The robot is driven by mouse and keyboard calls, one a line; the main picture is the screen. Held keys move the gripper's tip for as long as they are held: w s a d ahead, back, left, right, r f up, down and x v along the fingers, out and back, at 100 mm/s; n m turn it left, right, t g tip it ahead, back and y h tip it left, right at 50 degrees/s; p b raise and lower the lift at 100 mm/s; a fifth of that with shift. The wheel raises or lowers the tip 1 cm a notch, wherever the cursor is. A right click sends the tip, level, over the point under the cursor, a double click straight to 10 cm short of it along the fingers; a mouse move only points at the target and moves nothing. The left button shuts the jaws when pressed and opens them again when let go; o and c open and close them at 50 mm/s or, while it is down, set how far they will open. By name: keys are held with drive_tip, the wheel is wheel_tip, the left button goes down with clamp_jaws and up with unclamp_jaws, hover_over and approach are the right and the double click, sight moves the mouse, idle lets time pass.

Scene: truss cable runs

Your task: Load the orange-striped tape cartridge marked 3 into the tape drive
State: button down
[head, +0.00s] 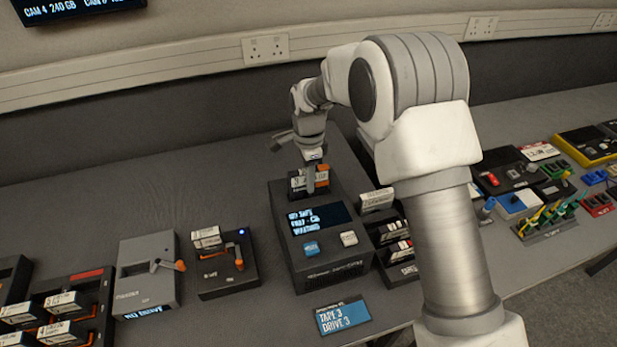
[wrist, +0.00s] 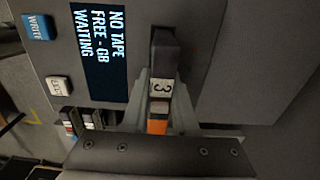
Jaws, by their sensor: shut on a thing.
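My gripper (wrist: 160,92) is shut on the tape cartridge (wrist: 158,104), with a finger on each side of it. The cartridge has a white label with a 3 and an orange stripe; its far end is dark. In the head view, the cartridge (head: 322,178) is at the rear top of the tape drive (head: 335,268), partly hidden by my gripper (head: 310,185). The drive is a dark box whose screen (wrist: 98,50) reads NO TAPE, FREE - GB, WAITING. I cannot tell whether the cartridge's end is inside a slot.
A rack with more cartridges (head: 398,250) stands right of the drive. A small device with an orange lever (head: 228,272) and a grey box (head: 147,275) stand left. A blue card reading TAPE 3 DRIVE 3 (head: 343,316) lies in front. The table at back left is clear.

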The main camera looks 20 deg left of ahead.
drive_tip(key=shift+f+b, duration=0.8)
drive_tip(key=shift+f, duration=0.45)
idle(0.3)
drive_tip(key=shift+c, duration=1.4)
unclamp_jaws()
